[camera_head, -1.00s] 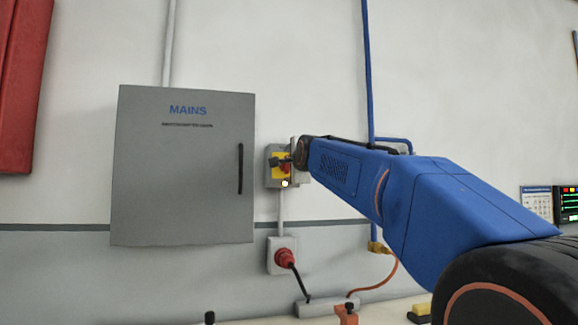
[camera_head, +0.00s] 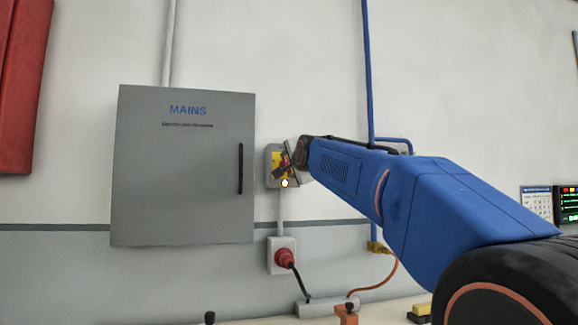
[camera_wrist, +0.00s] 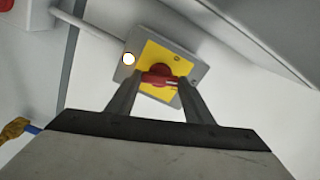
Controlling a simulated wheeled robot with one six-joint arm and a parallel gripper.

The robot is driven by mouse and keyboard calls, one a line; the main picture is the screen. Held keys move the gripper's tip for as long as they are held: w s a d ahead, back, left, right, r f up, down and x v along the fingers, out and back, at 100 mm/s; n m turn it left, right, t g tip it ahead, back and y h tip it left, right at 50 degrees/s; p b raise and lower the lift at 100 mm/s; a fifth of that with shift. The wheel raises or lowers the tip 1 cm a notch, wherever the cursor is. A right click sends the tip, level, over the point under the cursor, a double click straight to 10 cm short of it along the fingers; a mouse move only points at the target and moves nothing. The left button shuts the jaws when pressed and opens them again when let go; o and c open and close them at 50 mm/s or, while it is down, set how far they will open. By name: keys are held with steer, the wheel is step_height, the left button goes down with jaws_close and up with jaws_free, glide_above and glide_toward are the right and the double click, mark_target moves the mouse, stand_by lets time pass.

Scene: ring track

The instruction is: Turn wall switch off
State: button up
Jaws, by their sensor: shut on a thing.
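The wall switch (camera_head: 277,178) is a small grey box with a yellow plate and a red rotary handle, mounted on the wall right of the MAINS cabinet. A small lit lamp (camera_head: 285,183) shows at its lower edge, and also in the wrist view (camera_wrist: 129,59). In the wrist view, my gripper (camera_wrist: 161,82) has its two fingers on either side of the red handle (camera_wrist: 158,77) and is shut on it. In the head view, my gripper (camera_head: 291,160) reaches the switch from the right and partly hides it. The handle looks tilted there.
The grey MAINS cabinet (camera_head: 182,170) stands close left of the switch. Below the switch are a red plug (camera_head: 284,258) in a socket and a power strip (camera_head: 330,307) with cables. A blue pipe (camera_head: 368,70) runs up the wall behind my arm.

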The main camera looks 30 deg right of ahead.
steer(key=n, duration=1.4)
steer(key=shift+f, duration=0.1)
stand_by(0.6)
steer(key=o, duration=1.1)
steer(key=shift+c, duration=0.2)
steer(key=v, duration=1.7)
steer(key=shift+s, duration=0.2)
